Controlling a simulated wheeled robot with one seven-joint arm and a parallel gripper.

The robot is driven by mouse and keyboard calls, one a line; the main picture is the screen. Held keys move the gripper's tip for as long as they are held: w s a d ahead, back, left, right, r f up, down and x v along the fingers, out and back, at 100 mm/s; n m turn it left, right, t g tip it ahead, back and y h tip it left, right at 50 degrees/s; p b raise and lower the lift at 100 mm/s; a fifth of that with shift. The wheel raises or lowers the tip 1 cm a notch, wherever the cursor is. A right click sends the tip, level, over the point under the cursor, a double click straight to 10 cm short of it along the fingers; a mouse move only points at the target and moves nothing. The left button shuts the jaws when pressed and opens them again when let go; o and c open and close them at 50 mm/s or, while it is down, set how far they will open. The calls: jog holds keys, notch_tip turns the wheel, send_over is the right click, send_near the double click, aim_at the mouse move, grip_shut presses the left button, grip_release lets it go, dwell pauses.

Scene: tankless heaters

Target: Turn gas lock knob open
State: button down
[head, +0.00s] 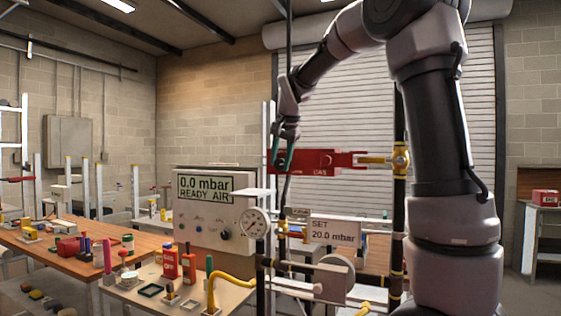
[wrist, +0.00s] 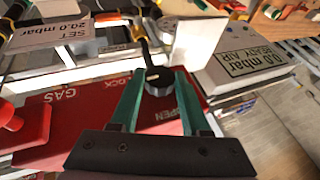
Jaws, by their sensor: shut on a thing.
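The red gas lock box (head: 318,160), marked GAS, sits in front of the shutter, with a red fork reaching a brass valve (head: 400,160) on its right. In the wrist view the red box (wrist: 62,108) shows the words LOCK and OPEN. The black gas lock knob (wrist: 158,84) has a pale mark and stands between the green fingertips. My gripper (head: 283,158) is at the left end of the box, its fingers closed on the knob. In the wrist view my gripper (wrist: 158,74) holds the knob from both sides. In the head view the fingers hide the knob.
A control box reading 0.0 mbar, READY AIR (head: 205,205) stands below left, with a round gauge (head: 256,224) beside it. A SET 20.0 mbar sign (head: 334,231) and pipes are below. Wooden benches (head: 75,246) with small parts fill the left.

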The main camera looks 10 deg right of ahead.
jog(key=h, duration=0.1)
jog(key=g, duration=0.1)
jog(key=g+h, duration=0.1)
jog(key=shift+w+a+r+n+h, duration=0.1)
jog(key=shift+w+a+n+h, duration=0.1)
jog(key=shift+a+n+h, duration=0.1)
jog(key=g+h, duration=0.1)
jog(key=h, duration=0.1)
jog(key=n+g+h, duration=0.1)
jog(key=shift+w+a+g+h, duration=0.2)
jog(key=shift+a+g+h, duration=0.05)
jog(key=shift+g+h, duration=0.05)
jog(key=g+h, duration=0.1)
jog(key=h, duration=0.2)
jog(key=n+g+h, duration=0.1)
jog(key=shift+w+a+f+g, duration=0.15)
jog(key=shift+a+f+g, duration=0.15)
jog(key=shift+f+n+g+h, duration=0.15)
jog(key=shift+n+g+h, duration=0.45)
jog(key=shift+h, duration=0.9)
jog(key=shift+c, duration=1.9)
grip_release()
jog(key=shift+w, duration=0.1)
